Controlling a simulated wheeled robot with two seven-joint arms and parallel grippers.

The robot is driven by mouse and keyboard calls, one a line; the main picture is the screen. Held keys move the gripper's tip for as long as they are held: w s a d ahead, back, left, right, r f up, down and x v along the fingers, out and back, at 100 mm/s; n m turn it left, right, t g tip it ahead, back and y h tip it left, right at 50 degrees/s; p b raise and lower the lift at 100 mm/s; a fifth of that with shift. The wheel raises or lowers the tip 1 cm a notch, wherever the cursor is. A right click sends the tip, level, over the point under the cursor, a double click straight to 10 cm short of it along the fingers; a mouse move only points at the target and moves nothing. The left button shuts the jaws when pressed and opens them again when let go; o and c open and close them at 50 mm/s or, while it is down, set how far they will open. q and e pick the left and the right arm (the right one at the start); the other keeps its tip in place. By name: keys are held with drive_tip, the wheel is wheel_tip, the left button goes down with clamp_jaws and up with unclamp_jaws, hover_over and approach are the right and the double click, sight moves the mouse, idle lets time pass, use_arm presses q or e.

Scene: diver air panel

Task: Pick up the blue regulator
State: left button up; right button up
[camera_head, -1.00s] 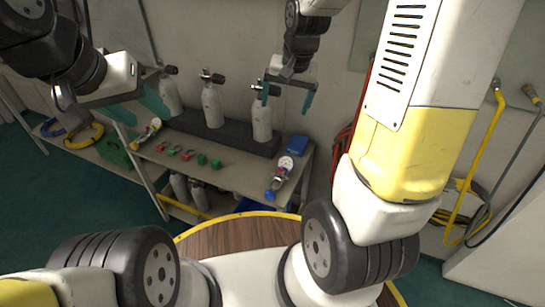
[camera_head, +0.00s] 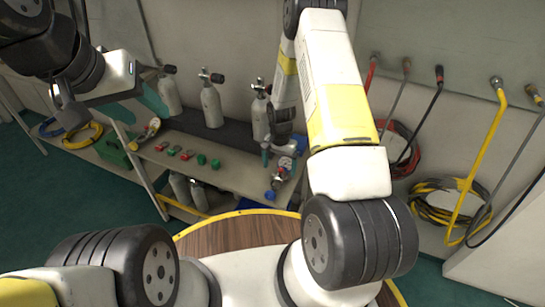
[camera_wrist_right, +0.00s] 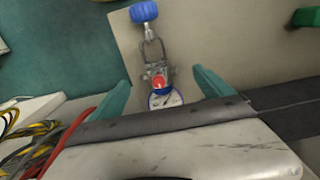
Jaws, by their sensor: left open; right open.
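The blue regulator (camera_head: 277,184) lies at the right end of the bench, its blue knob toward the front edge. In the right wrist view the blue regulator (camera_wrist_right: 156,72) shows its blue knob at the top, a metal body, a red cap and a white gauge. My right gripper (camera_head: 281,154) is open above the gauge end, partly hiding it. In the right wrist view its teal fingers (camera_wrist_right: 162,92) stand apart on either side of the regulator's gauge end, with gaps on both sides. My left gripper (camera_head: 148,106) is open and empty above the left part of the bench.
Grey cylinders (camera_head: 212,106) stand in a dark rack at the back of the bench (camera_head: 232,178). Several small red and green parts (camera_head: 188,155) lie mid-bench. A regulator with yellow (camera_head: 147,133) lies at the left end. Hoses (camera_head: 448,203) hang at the right wall.

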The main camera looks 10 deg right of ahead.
sight(280, 169)
drive_tip(key=f, duration=0.4)
drive_tip(key=shift+d+f, duration=0.2)
drive_tip(key=shift+f, duration=0.1)
drive_tip(key=shift+w, duration=0.1)
clamp_jaws()
